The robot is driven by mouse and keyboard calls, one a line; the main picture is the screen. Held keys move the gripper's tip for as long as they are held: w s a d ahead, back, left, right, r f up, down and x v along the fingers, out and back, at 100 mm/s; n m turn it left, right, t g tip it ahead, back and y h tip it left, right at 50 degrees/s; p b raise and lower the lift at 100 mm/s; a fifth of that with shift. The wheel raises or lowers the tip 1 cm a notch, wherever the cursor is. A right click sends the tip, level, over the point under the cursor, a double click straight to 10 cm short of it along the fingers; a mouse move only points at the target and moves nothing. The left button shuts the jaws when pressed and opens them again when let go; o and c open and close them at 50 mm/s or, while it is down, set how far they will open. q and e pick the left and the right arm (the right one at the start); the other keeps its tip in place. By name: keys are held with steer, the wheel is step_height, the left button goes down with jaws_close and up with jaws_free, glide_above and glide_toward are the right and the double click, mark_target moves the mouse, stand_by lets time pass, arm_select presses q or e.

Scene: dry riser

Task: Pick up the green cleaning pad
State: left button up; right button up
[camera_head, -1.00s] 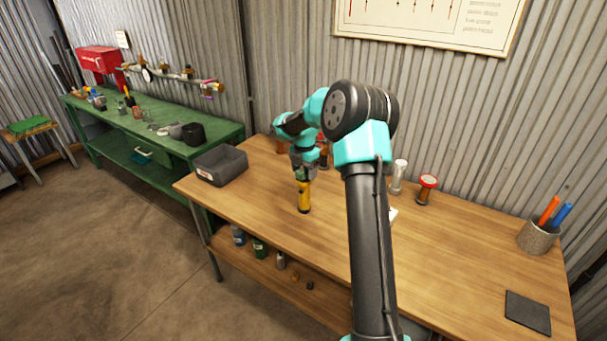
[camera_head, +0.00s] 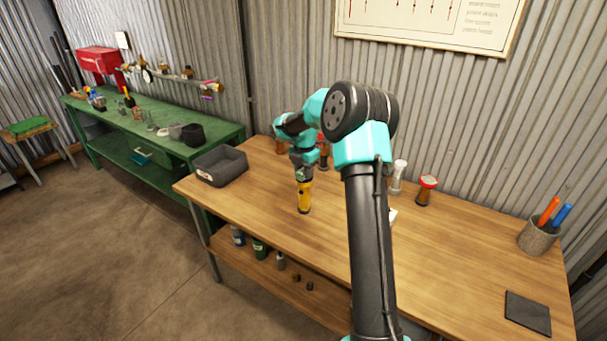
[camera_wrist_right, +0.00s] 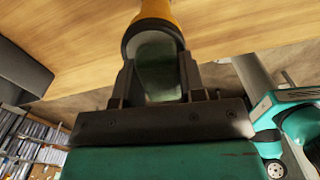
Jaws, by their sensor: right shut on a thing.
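My right gripper (camera_head: 303,176) is over the wooden table and shut on a yellow torch-like tool (camera_head: 304,198) with a dark lower end. The tool is upright, its lower end at or close to the tabletop. In the right wrist view the fingers (camera_wrist_right: 158,80) are around its dark-rimmed end, with a greenish face between them; its yellow body (camera_wrist_right: 158,10) extends beyond. A flat green thing (camera_head: 29,125), which looks like a pad, lies on a stool at the far left, away from the gripper. My left gripper is out of view.
A green bench (camera_head: 220,134) with several small things stands behind left. Open floor lies at front left.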

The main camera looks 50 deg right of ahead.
steer(key=shift+r, duration=0.1)
steer(key=shift+r, duration=1.3)
steer(key=s+a+r, duration=0.2)
steer(key=s+a, duration=0.8)
steer(key=a, duration=0.2)
steer(key=shift+s, duration=0.3)
steer(key=shift+r, duration=0.1)
steer(key=o, duration=0.4)
steer(key=shift+c, duration=1.2)
steer(key=w+d+r, duration=0.1)
steer(key=w+d, duration=0.2)
steer(key=d, duration=0.1)
steer(key=w+d+r, duration=0.1)
steer(key=w+d, duration=0.3)
steer(key=w+d+r, duration=0.1)
steer(key=w+d, duration=0.3)
steer(key=d, duration=0.1)
